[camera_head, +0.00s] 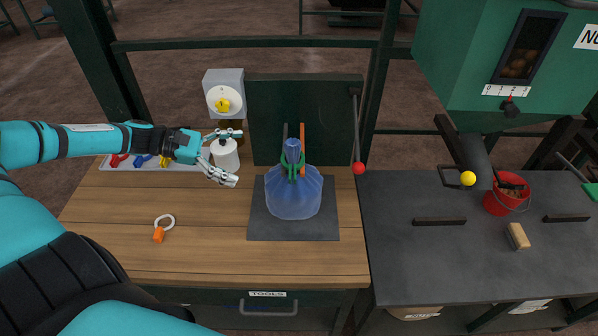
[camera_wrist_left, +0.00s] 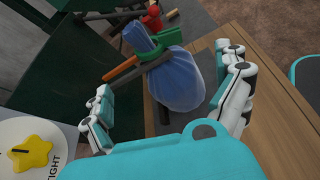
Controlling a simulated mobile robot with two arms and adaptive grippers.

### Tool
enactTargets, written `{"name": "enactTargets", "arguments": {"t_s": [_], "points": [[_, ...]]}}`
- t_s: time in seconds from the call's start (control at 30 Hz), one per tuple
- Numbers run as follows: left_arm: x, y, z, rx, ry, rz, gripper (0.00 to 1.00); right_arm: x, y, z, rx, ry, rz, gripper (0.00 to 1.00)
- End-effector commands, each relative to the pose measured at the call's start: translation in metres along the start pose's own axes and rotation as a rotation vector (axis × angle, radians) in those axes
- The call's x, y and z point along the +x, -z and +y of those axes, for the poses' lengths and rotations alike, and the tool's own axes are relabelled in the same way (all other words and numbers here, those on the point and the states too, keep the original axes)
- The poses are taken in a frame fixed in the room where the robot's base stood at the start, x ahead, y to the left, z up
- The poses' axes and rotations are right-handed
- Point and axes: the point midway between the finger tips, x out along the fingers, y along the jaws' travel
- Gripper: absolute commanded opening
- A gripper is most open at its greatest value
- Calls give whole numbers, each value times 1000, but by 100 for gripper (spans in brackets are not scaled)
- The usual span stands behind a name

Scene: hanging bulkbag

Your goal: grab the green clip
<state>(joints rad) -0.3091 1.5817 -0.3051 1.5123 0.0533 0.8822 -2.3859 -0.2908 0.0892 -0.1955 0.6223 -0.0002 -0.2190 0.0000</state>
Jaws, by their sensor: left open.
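In the left wrist view, the clip (camera_wrist_left: 166,37) sits across the bag's neck, beside an orange and a dark bar. My left gripper (camera_head: 238,157) is open and empty, to the left of the clip and apart from it. Its fingers point toward the bag, and in the left wrist view the bag (camera_wrist_left: 178,82) shows between and beyond the fingers. My right gripper is not in view.
A white canister (camera_head: 225,155) stands close behind the left gripper, below a yellow dial box (camera_head: 224,98). A red-knobbed lever (camera_head: 358,168) hangs right of the bag. A white ring with an orange tag (camera_head: 163,229) lies front left.

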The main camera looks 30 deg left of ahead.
Motion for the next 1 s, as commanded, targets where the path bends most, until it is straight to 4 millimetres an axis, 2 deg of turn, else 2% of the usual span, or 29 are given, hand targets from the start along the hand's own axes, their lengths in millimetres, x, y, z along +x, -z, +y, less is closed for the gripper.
{"name": "enactTargets", "arguments": {"t_s": [0.03, 0.13, 0.23, 0.3, 0.47, 0.6, 0.83, 1.0], "points": [[14, 8, -3, 3, 0, -4, 100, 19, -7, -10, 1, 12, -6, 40], [31, 8, -2, 3, -2, -6, 100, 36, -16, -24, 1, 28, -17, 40], [48, 6, -2, 6, -4, -7, 100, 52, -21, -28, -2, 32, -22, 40], [53, 2, 0, 2, -5, -5, 100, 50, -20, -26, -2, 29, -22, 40], [72, 0, 1, 4, -5, -6, 100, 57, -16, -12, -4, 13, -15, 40], [84, -1, 2, -1, -4, -3, 100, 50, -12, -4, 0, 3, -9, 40], [95, -2, 2, -2, -3, -1, 100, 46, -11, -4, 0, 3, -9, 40], [114, -8, 5, -2, -4, -5, 100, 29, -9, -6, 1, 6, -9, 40]]}}
